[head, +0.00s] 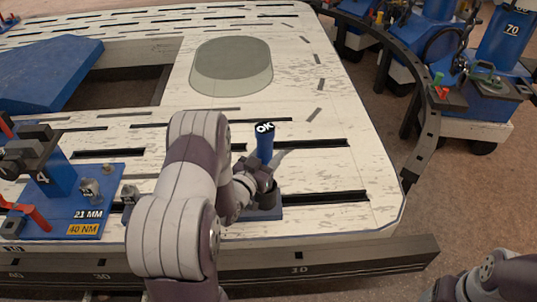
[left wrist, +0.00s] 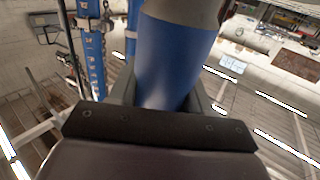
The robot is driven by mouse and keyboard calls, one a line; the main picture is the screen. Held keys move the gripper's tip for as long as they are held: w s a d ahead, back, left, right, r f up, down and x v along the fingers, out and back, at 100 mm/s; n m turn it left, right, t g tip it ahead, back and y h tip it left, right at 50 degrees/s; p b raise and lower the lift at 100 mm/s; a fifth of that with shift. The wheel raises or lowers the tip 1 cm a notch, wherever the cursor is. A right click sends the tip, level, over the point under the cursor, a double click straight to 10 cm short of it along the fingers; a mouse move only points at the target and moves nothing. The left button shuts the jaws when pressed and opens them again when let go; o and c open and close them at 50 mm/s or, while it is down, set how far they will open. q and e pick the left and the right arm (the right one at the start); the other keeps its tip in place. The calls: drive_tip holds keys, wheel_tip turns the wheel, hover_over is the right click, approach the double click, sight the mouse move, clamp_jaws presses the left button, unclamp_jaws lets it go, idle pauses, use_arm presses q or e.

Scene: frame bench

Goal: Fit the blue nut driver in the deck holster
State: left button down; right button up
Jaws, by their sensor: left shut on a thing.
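The blue nut driver (head: 265,146) stands about upright in the head view, with a dark cap marked "OK" on top. My left gripper (head: 258,182) is shut on it below the cap. In the left wrist view the blue shaft (left wrist: 176,65) fills the space between the fingers. A small blue base (head: 266,214) with a dark round part, apparently the deck holster, sits on the deck just under the gripper. My arm and gripper hide part of it. I cannot tell whether the driver's lower end is inside it.
The pale slotted deck (head: 340,165) is clear to the right. A blue fixture plate (head: 100,180) marked "21 MM" and "40 NM" stands to the left. A grey oval cover (head: 231,66) lies behind. My right arm shows at the bottom right, its gripper out of frame.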

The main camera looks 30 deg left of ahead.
use_arm(q)
drive_tip(key=shift+f+b, duration=2.95)
drive_tip(key=shift+f, duration=0.7)
drive_tip(key=shift+c, duration=2.1)
unclamp_jaws()
drive_tip(key=shift+f, duration=0.1)
drive_tip(key=s+p, duration=0.4)
drive_tip(key=s, duration=0.8)
drive_tip(key=shift+s+a, duration=0.3)
drive_tip(key=shift+s, duration=0.05)
